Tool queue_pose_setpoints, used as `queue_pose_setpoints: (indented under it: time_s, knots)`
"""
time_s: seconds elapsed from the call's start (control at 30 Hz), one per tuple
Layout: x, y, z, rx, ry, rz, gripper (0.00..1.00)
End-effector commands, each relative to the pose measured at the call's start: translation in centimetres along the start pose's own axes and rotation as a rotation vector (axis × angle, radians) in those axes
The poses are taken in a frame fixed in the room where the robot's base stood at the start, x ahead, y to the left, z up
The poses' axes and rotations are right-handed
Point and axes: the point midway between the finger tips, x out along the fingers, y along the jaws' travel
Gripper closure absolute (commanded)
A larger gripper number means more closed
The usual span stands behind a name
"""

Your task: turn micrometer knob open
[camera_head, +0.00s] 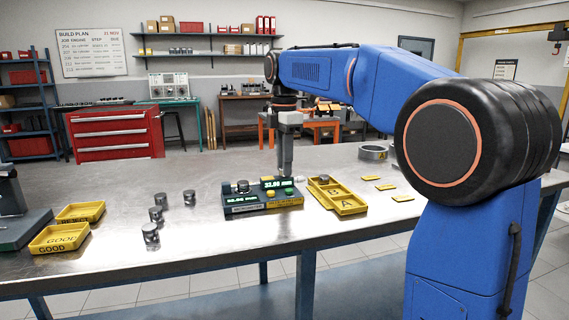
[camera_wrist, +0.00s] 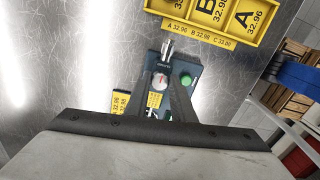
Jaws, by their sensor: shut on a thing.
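The micrometer (camera_head: 283,201) is a dark box with a lit green display on the bench. The display seems to read about 33 mm. In the wrist view the micrometer (camera_wrist: 186,65) has a metal spindle, a green button and a round knob (camera_wrist: 160,81) with a red mark. My gripper (camera_head: 285,173) points straight down at the micrometer, and its fingertips reach behind the display. In the wrist view my gripper (camera_wrist: 162,82) has its two fingers closed in on either side of the knob. The exact contact is partly hidden by the fingers.
A second display unit (camera_head: 243,206) adjoins the micrometer on the left. A yellow tray (camera_head: 352,209) marked A and B stands close on the right. Several metal cylinders (camera_head: 150,234) stand left, beyond them a GOOD tray (camera_head: 58,250) and a REJECT tray (camera_head: 80,220).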

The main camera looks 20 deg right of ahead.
Motion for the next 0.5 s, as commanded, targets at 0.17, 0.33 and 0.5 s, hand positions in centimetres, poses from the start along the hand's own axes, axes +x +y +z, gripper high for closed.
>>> queue_pose_setpoints:
  time_s: [0.17,0.33,0.5]
  knots:
    - [-0.05,-0.01,-0.01,0.095,0.000,0.001,1.00]
    - [-0.06,-0.03,-0.01,0.236,0.000,0.002,1.00]
    - [-0.07,-0.05,-0.01,0.397,0.000,0.002,1.00]
